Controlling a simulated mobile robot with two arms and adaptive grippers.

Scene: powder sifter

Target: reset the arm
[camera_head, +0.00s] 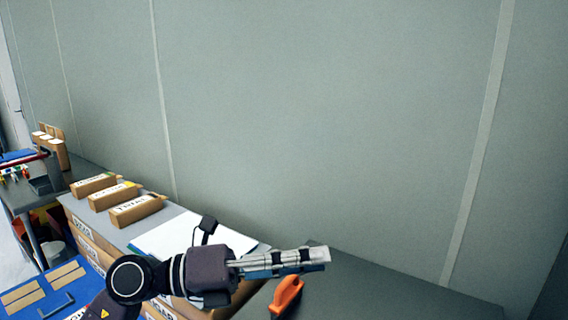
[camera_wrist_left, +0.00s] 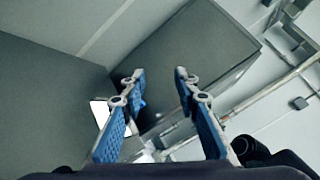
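My left arm comes in from the lower left in the head view. Its left gripper (camera_head: 322,257) points to the right, seen side-on, above the dark grey counter. The left wrist view shows the gripper (camera_wrist_left: 160,73) with its two blue-padded fingers apart and nothing between them. My right gripper is in neither view.
An orange-handled object (camera_head: 287,294) is just below the left gripper in the head view. Cardboard boxes (camera_head: 137,209) stand on the grey worktop at left, near a white sheet (camera_head: 165,234). A blue surface (camera_head: 62,303) is at lower left. A plain wall (camera_head: 320,120) rises behind.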

